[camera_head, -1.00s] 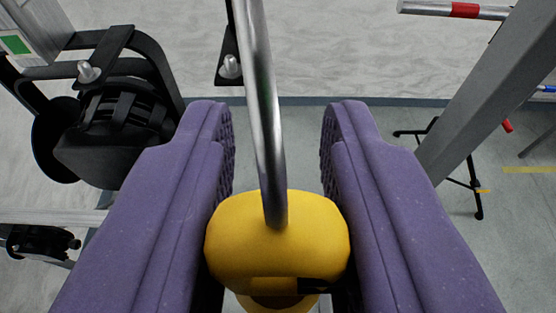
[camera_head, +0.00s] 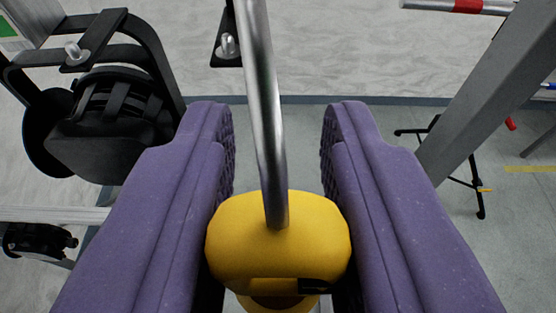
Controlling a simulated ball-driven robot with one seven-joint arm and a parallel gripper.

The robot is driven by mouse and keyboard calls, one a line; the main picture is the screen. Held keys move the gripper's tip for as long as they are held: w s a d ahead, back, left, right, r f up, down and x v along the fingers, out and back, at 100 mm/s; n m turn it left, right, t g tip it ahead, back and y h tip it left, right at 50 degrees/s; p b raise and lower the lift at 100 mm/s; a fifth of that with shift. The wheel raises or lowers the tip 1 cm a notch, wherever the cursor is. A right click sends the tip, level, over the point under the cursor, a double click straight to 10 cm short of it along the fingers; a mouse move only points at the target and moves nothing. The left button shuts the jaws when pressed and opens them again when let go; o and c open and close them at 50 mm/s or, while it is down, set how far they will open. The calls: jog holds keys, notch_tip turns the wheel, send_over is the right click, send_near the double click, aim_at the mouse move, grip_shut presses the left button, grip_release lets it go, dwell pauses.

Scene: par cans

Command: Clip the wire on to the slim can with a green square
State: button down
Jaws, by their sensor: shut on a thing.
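My gripper (camera_head: 277,150) has two purple fingers and is shut on a yellow handle (camera_head: 278,245) low between them. A bare metal rod (camera_head: 265,110) rises from the handle and runs out of the top of the picture; its far end is hidden. A green square (camera_head: 8,27) shows at the upper left edge on a grey bar, partly cut off. Just below it hangs a black can (camera_head: 105,135) with a black bracket, left of my left finger and apart from it. I cannot make out the wire.
A black plate with a bolt (camera_head: 228,47) hangs just left of the rod. A grey post (camera_head: 480,90) slants at the right. A bar with a red band (camera_head: 467,6) is at the top right, and a black stand (camera_head: 465,165) is beyond. Another black fixture (camera_head: 38,240) is lower left.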

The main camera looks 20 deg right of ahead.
jog(key=shift+w, duration=0.1)
jog(key=shift+w+a+f+b, duration=0.15)
jog(key=shift+w+a+b, duration=1.85)
jog(key=shift+w, duration=1.1)
jog(key=shift+w+a+f+b, duration=0.1)
jog(key=shift+w+a+b, duration=1.3)
jog(key=shift+w+b, duration=1.4)
jog(key=shift+w+a+f+b, duration=0.15)
jog(key=shift+w+a+b, duration=1.7)
jog(key=shift+w, duration=1.5)
jog(key=shift+w+r+b, duration=0.1)
jog(key=shift+w+b, duration=0.25)
jog(key=shift+b, duration=0.05)
